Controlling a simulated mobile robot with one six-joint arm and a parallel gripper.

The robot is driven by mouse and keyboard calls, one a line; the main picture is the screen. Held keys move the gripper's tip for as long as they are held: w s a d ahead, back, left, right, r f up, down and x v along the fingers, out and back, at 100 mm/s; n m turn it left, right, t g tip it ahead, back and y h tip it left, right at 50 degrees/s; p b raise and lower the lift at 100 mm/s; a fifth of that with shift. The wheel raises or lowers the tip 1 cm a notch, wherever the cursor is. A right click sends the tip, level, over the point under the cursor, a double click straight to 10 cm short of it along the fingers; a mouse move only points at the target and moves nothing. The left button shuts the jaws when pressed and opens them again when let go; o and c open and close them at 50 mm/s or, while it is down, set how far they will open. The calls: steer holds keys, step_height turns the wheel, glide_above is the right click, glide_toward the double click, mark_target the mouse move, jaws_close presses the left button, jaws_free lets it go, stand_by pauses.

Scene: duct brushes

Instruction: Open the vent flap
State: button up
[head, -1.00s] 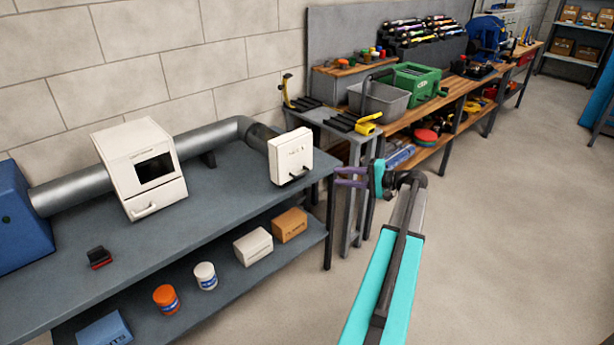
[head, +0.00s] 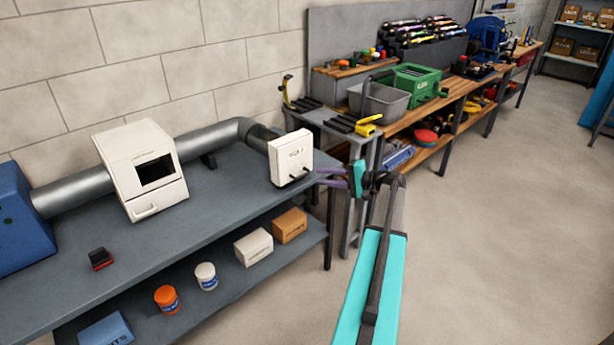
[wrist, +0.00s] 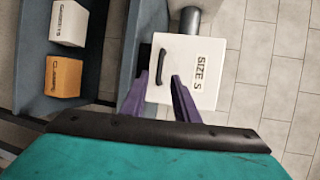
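The vent flap (head: 291,156) is a white square plate on the end of a grey duct, at the right end of the grey bench. It looks closed. Its dark bar handle is low on its face in the head view. In the wrist view the flap (wrist: 200,75) is marked "SIZE S", and the handle (wrist: 161,66) shows just beyond the fingertips. My gripper (head: 320,176) is just right of the flap. In the wrist view my gripper's purple fingers (wrist: 159,80) are spread and empty, pointing at the handle. Contact cannot be told.
A white box with a dark window (head: 143,170) sits along the duct. Beneath, the lower shelf holds a white box (head: 253,247), an orange box (head: 290,225) and jars. A small grey table (head: 345,125) stands right of the bench. The floor (head: 480,250) at right is clear.

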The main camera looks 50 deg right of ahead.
mark_target(304, 175)
steer(key=shift+p+x, duration=0.5)
steer(key=shift+x, duration=3.05)
jaws_close()
steer(key=shift+s+a+r, duration=0.1)
steer(key=shift+a+r, duration=0.05)
steer(key=shift+r, duration=0.05)
